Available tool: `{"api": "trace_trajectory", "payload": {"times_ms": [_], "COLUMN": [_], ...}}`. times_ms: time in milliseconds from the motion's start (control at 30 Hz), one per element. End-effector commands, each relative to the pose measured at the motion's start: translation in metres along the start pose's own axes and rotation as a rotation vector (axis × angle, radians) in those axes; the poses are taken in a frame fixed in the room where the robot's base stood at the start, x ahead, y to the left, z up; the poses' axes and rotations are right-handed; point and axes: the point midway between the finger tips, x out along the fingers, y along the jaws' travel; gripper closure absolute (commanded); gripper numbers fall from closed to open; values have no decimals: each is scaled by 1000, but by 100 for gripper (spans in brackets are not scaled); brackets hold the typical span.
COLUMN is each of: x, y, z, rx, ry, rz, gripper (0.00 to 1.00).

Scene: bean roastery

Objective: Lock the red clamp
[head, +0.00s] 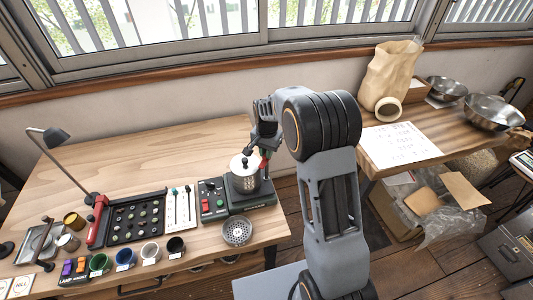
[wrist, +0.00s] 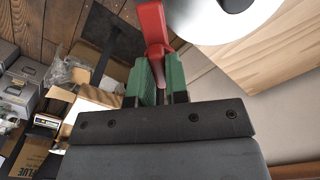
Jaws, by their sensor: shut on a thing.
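The red clamp (wrist: 152,22) shows in the wrist view as a red lever beside a round white lid (wrist: 205,18). My gripper (wrist: 160,85) has its green fingers closed around the lower end of the lever. In the head view, my gripper (head: 264,150) is at the right side of a metal canister (head: 244,181) with a white lid, which stands on a dark machine base. Only a small red piece of the clamp (head: 264,166) shows there; my gripper and arm hide most of it. I cannot tell how the clamp's far end sits against the lid.
A control box (head: 212,203) with green and red buttons stands left of the canister. A perforated metal cup (head: 236,232) is in front. A black sample tray (head: 135,219), a red object (head: 98,222) and several coloured cups are farther left. The table's back is clear.

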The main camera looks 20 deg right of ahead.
Motion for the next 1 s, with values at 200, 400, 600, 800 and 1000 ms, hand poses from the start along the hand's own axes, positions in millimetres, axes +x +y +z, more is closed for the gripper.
{"api": "trace_trajectory", "payload": {"times_ms": [200, 400, 600, 800, 1000], "x": [0, 0, 0, -1, -1], "y": [0, 0, 0, 0, 0], "z": [-1, -1, -1, -1, -1], "rx": [206, 394, 569, 711, 811], "ry": [3, 3, 3, 3, 3], "rz": [-2, -2, -3, -4, -4], "gripper": [100, 100, 100, 100, 100]}}
